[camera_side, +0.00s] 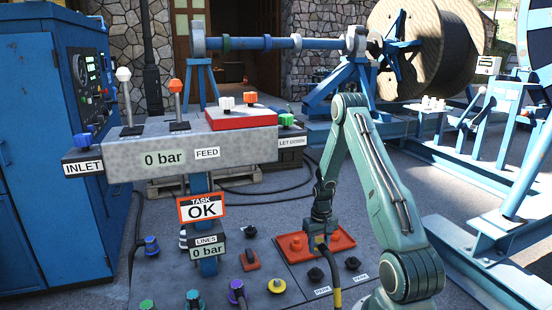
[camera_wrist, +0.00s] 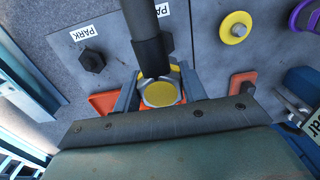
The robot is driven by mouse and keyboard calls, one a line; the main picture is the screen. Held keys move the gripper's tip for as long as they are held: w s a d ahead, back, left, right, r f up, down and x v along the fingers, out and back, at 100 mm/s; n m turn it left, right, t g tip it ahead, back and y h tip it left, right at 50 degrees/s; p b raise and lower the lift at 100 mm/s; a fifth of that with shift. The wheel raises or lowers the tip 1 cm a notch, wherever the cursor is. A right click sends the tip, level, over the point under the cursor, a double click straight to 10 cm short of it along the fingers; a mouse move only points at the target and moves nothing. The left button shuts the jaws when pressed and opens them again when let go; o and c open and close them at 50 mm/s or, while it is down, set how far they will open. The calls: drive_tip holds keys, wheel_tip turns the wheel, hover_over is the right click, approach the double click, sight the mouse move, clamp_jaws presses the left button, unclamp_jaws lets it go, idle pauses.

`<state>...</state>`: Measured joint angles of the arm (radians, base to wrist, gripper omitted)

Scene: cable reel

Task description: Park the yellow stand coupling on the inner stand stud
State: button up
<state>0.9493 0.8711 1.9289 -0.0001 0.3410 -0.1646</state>
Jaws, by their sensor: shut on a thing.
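My gripper (camera_wrist: 158,88) is shut on the yellow stand coupling (camera_wrist: 160,94), whose round yellow face shows between the fingers in the wrist view. A black hose (camera_wrist: 147,40) runs from the coupling. In the side view my gripper (camera_side: 321,238) is low over the orange stand plate (camera_side: 343,242), pointing down. An orange stud (camera_side: 296,243) shows bare on the plate's left part. The hose (camera_side: 336,296) hangs toward the front with a yellow band.
Two black park studs (camera_side: 316,274) (camera_side: 353,263) stand in front of the orange plate. A yellow fitting (camera_side: 277,286) and a purple one (camera_side: 237,290) are to the left. A sign (camera_side: 202,208) reads "TASK OK". The valve block (camera_side: 190,150) stands higher at the left.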

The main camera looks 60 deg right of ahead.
sight(317, 270)
drive_tip(key=shift+f, duration=4.35)
drive_tip(key=shift+f, duration=0.45)
drive_tip(key=o, duration=1.2)
drive_tip(key=shift+r, duration=6.9)
